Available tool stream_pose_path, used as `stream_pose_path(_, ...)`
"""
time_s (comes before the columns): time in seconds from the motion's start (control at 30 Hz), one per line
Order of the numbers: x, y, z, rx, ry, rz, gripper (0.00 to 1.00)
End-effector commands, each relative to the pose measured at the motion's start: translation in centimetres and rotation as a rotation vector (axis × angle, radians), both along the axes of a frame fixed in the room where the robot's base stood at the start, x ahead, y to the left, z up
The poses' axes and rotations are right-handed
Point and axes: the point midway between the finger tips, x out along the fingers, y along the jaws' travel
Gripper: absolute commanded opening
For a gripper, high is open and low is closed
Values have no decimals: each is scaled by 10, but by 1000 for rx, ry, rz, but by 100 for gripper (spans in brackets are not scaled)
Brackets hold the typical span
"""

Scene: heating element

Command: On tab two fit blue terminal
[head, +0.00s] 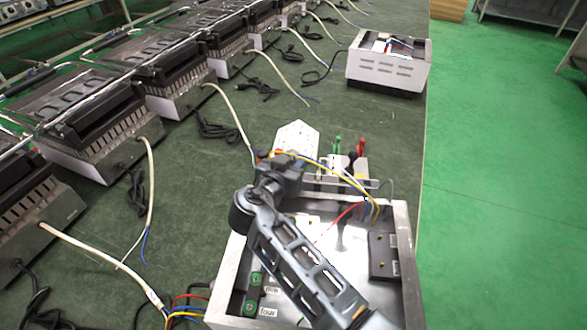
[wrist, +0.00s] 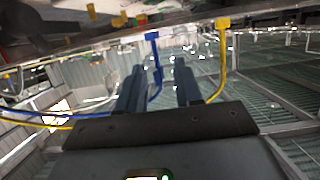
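A blue terminal (wrist: 152,37) with a blue wire shows in the wrist view, just beyond and between the fingertips of my gripper (wrist: 155,75). The two fingers stand apart. The blue wire runs down between them, and I see no finger closed on the terminal. The terminal is close to a light edge above it; I cannot tell whether it touches. In the head view my gripper (head: 283,162) is at the far edge of the open metal box (head: 232,262), partly hidden by my arm. Labelled green parts (head: 255,280) sit inside the box at left. I cannot make out tab two.
A yellow terminal (wrist: 222,23) with its wire is right of the blue one. A white plate (head: 297,138) and a stand with green, black and red handles (head: 361,148) are behind the box. A white vented case (head: 388,70) stands at the back. Cables lie left.

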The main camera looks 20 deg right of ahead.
Motion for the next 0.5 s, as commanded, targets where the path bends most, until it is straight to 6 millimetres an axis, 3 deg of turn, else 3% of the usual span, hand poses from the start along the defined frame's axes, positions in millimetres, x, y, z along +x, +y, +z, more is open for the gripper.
stream_pose_path(0.37,8,-8,-4,1,0,1,35)
stream_pose_path(0.5,8,-8,-4,1,0,1,22)
